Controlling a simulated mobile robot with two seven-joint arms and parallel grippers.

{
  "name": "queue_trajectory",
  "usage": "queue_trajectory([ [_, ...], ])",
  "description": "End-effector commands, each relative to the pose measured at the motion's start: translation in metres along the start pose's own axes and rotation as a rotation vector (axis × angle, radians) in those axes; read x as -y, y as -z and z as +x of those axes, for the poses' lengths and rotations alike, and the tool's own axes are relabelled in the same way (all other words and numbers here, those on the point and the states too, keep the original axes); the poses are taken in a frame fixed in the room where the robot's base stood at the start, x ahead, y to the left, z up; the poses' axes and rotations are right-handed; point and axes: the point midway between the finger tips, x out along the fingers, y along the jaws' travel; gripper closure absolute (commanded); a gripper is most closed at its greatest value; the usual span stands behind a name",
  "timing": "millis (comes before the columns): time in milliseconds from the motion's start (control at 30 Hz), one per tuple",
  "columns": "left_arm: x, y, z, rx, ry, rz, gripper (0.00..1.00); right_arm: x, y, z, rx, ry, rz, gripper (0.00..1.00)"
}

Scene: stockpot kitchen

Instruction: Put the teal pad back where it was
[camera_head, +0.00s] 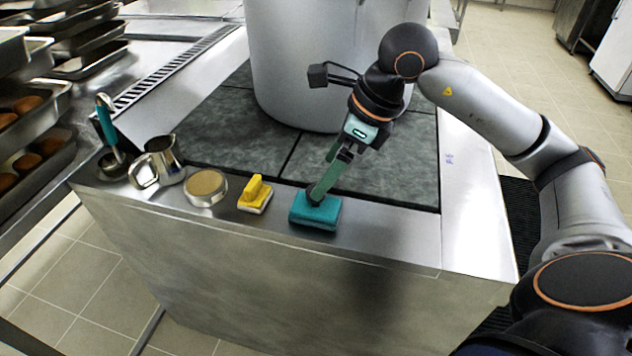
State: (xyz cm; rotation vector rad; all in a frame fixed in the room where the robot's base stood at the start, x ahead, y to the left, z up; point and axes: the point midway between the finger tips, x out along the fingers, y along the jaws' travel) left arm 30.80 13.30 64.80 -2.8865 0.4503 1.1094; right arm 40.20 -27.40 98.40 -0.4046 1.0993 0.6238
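The teal pad (316,213) lies flat on the front metal ledge of the stove block, right of the yellow scrubber. My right gripper (317,194) reaches down from the upper right, its fingertips at the top of the pad, touching or just above it. The fingers are seen nearly edge-on and overlap, so whether they are open or closed on the pad does not show. My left gripper is not in view.
Left along the ledge are a yellow scrubber (256,194), a round tin (206,187), a metal pitcher (161,160) and a teal-handled ladle (108,135). A large stockpot (320,60) stands behind on the dark stove top (230,130). The ledge right of the pad is clear.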

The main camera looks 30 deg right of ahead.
Motion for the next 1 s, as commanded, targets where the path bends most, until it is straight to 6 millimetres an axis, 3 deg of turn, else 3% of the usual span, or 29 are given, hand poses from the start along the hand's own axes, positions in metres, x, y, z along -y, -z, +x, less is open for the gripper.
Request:
queue_trajectory([
  [100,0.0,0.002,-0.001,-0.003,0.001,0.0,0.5,0.001,-0.001,-0.018,0.001,0.001,0.0,0.0],
  [233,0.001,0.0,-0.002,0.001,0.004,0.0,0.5,0.0,0.0,-0.026,0.001,0.001,0.0,0.0],
  [600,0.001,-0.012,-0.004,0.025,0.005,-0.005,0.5,0.0,0.0,-0.027,0.0,-0.001,0.0,0.0],
  [1000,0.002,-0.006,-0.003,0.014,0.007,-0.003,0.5,0.0,0.0,-0.027,0.0,-0.001,0.0,0.0],
])
